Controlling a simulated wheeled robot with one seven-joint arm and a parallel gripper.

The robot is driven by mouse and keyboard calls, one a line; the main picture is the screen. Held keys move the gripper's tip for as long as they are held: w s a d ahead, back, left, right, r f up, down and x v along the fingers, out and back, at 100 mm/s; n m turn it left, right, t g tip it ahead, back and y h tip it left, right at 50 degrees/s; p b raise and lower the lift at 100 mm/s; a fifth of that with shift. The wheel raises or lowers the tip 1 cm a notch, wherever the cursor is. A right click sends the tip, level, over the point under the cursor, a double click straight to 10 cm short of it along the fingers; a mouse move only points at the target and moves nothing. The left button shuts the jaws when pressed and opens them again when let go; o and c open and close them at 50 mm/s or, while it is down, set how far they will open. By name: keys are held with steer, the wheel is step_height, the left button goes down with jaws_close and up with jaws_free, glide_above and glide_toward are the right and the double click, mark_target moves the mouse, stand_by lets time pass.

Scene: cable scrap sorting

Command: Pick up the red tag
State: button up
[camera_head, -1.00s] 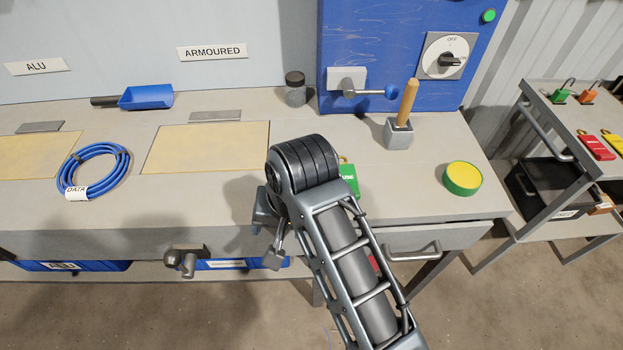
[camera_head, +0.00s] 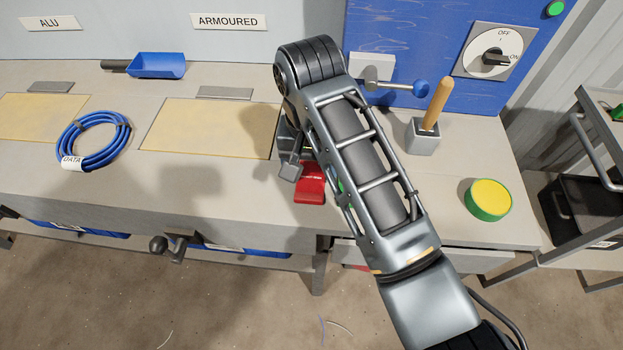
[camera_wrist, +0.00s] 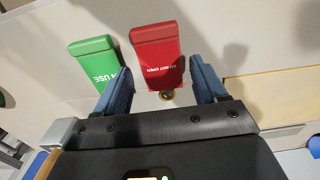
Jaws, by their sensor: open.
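The red tag (camera_wrist: 158,50) lies flat on the workbench, with white lettering and a brass ring at its near end in the wrist view. In the head view the red tag (camera_head: 310,186) shows just left of my forearm, partly covered by my arm. My gripper (camera_wrist: 161,68) is open and empty. Its two blue fingers stand either side of the red tag's near part in the picture; I cannot tell their height above it. A green tag (camera_wrist: 94,60) lies close to the left of the red one, near the left finger.
A wooden-handled tool in a grey block (camera_head: 423,138) and a yellow-green round tin (camera_head: 488,199) stand to the right. A blue cable coil (camera_head: 94,140) and a blue scoop (camera_head: 158,66) lie to the left. A vise handle (camera_head: 172,246) juts from the front edge.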

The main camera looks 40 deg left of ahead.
mark_target(310, 189)
steer(key=shift+f, duration=1.35)
steer(key=shift+c, duration=0.4)
steer(key=c, duration=0.7)
